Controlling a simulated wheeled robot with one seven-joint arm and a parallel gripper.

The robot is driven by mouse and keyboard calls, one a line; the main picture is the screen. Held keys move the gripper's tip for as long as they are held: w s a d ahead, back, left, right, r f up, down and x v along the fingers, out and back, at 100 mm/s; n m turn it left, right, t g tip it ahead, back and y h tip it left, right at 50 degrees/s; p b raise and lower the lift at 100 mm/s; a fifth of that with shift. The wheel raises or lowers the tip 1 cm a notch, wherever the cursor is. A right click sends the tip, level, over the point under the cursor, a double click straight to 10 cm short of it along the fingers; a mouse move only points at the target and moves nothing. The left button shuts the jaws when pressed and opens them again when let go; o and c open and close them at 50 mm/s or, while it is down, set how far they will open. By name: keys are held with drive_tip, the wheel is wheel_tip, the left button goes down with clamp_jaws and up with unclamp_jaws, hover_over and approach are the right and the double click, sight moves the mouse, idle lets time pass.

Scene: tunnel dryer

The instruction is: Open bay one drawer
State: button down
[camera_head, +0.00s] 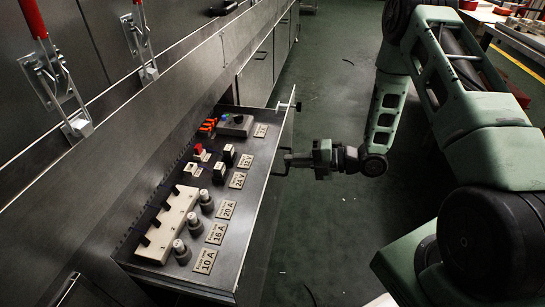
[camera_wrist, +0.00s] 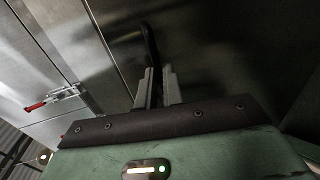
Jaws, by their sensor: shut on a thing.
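The drawer (camera_head: 256,196) stands pulled out from the dark metal cabinet, its inside visible from above. It holds several fuse holders, switches and plates marked 10 A, 16 A, 20 A, 24 V and 12 V. My gripper (camera_head: 292,160) is at the outer side of the drawer front, shut on its dark bar handle. The handle (camera_wrist: 151,45) rises between the two fingers (camera_wrist: 157,88) in the wrist view. The gripped part of the handle is partly hidden by the fingers.
Toggle clamps with red grips (camera_head: 35,18) are on the cabinet face at upper left. Another handle (camera_head: 287,106) projects near the drawer's far end. The green floor (camera_head: 335,225) right of the drawer is mostly clear. A workbench (camera_head: 520,40) stands at the far right.

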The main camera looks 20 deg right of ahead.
drive_tip(key=f+v, duration=0.1)
drive_tip(key=v, duration=0.5)
drive_tip(key=shift+s+d, duration=0.25)
drive_tip(key=shift+d, duration=0.2)
drive_tip(key=shift+f, duration=0.1)
drive_tip(key=c, duration=1.5)
unclamp_jaws()
drive_tip(key=shift+c, duration=0.2)
drive_tip(key=p+v, duration=0.4)
drive_tip(key=v, duration=1.3)
drive_tip(key=shift+s+d, duration=0.1)
